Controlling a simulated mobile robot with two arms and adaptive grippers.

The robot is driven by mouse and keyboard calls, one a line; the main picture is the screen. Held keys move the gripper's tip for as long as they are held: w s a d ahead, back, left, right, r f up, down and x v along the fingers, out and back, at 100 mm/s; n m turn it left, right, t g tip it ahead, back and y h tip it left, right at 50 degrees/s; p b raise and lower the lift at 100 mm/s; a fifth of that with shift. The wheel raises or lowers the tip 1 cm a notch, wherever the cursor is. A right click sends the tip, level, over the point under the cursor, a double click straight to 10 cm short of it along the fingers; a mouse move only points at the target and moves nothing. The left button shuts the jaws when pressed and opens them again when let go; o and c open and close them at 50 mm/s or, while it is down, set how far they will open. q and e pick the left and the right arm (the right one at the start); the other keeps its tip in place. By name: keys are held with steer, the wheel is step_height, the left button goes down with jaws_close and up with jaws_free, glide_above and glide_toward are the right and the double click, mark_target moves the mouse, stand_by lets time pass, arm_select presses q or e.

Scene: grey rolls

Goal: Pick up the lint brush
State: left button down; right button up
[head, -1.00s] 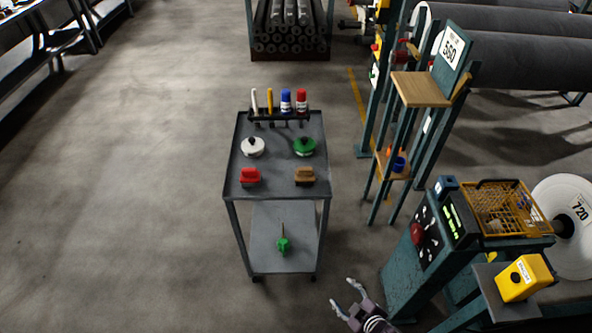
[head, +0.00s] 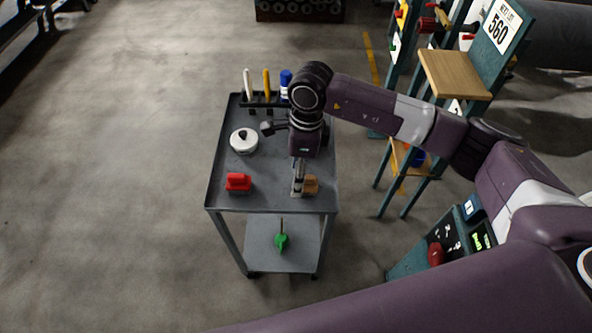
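A brown block-shaped brush (head: 311,184) lies on the front right of the grey cart's top (head: 262,198). A red block-shaped one (head: 238,182) lies to its left. I cannot tell for sure which is the lint brush; the brown one looks like a wooden brush. My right gripper (head: 297,190) points down at the left side of the brown brush and partly covers it. Its fingers are too small and overlapped to tell whether they are open, shut or touching it. My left gripper is not in view.
A white round container (head: 243,140) sits behind the red block. A rack (head: 259,99) at the back holds white, yellow and blue upright items. A green tool (head: 281,241) lies on the lower shelf. A teal stand with a wooden shelf (head: 452,75) is at right. Floor at left is clear.

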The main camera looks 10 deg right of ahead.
mark_target(305, 182)
steer(key=shift+w+d+r+h, duration=0.1)
steer(key=shift+w+d+h, duration=0.1)
steer(key=shift+d, duration=0.35)
steer(key=shift+w+d+r+h, duration=0.1)
steer(key=shift+w+d+h, duration=0.1)
steer(key=shift+d, duration=0.55)
steer(key=shift+f, duration=0.35)
steer(key=f, duration=0.2)
steer(key=f+p, duration=0.1)
steer(key=f, duration=0.1)
steer(key=f+p, duration=0.1)
steer(key=f, duration=0.1)
steer(key=shift+w+f, duration=0.1)
steer(key=shift+w, duration=0.25)
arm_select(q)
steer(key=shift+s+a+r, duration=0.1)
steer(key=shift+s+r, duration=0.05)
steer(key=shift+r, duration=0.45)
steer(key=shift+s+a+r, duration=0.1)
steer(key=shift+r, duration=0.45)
arm_select(e)
steer(key=shift+f, duration=0.25)
steer(key=shift+c, duration=0.7)
steer(key=shift+w, duration=0.1)
steer(key=c, duration=1.2)
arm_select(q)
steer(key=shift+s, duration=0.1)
arm_select(e)
steer(key=shift+r, duration=0.1)
